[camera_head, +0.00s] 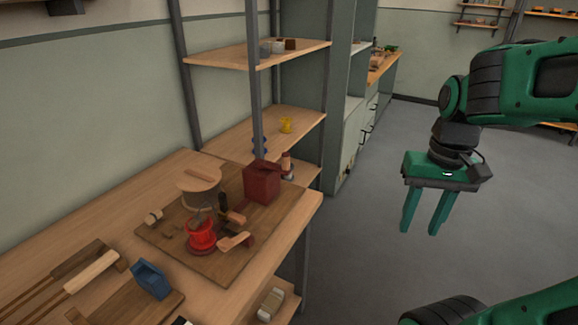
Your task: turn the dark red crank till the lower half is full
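A board (180,247) lies on the workbench and carries a device. The device has a pale wooden disc (198,178) on top, a see-through middle, and a bright red lower part (201,236). Right beside it is a small crank-like piece (236,241) with a pale pinkish handle and a dark red end; I cannot tell how it joins the device. A dark red box (261,184) stands behind it on the board. How full the lower half is cannot be made out. My gripper (423,222) is open and empty, pointing down over the floor, well right of the bench.
A blue block (151,280) and long wooden-handled tools (92,271) lie at the bench's near left. A shelf unit with a metal post (256,95) rises behind the board. A yellow item (286,125) sits on its shelf. The floor (375,190) is clear.

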